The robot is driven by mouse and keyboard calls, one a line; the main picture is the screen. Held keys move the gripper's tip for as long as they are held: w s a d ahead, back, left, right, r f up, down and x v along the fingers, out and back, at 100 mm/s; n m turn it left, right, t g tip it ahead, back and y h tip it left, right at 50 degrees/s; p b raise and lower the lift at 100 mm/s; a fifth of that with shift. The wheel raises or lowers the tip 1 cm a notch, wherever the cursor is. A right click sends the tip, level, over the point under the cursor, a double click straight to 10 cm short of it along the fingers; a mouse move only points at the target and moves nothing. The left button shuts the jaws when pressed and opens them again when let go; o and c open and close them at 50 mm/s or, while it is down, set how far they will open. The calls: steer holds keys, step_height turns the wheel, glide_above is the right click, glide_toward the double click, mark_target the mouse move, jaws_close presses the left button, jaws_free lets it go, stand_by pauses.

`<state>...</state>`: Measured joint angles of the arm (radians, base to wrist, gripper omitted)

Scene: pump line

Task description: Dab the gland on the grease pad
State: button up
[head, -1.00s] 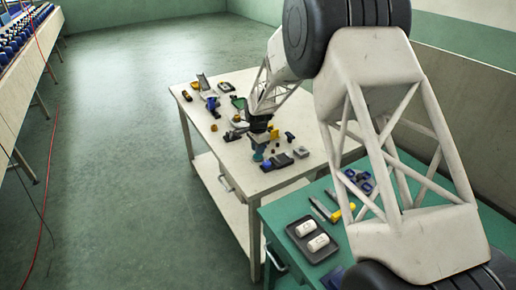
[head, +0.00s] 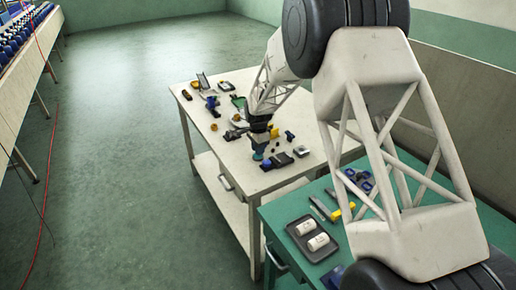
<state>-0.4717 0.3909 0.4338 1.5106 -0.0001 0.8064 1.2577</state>
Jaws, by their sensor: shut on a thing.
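My gripper (head: 260,147) is small and dark in the head view, pointing down low over the near part of the white table (head: 235,165). It is shut on a small piece, taken to be the gland, which the fingers mostly hide. A small teal patch (head: 258,156) shows right at the fingertips; I cannot tell whether it is part of the held piece or something under it. A dark blue-black block (head: 277,161) lies just right of the fingertips. I cannot make out for certain which item is the grease pad, nor whether the gland touches anything.
Several small parts lie around my gripper, including a grey square piece (head: 301,151) and a green tray (head: 239,102) farther back. A green table (head: 275,214) nearer me bears a dark tray (head: 296,245) with two white cylinders. The white table's left front is clear.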

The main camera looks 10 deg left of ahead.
steer(key=shift+f, duration=0.45)
stand_by(1.6)
steer(key=shift+r, duration=0.15)
steer(key=shift+r, duration=3.4)
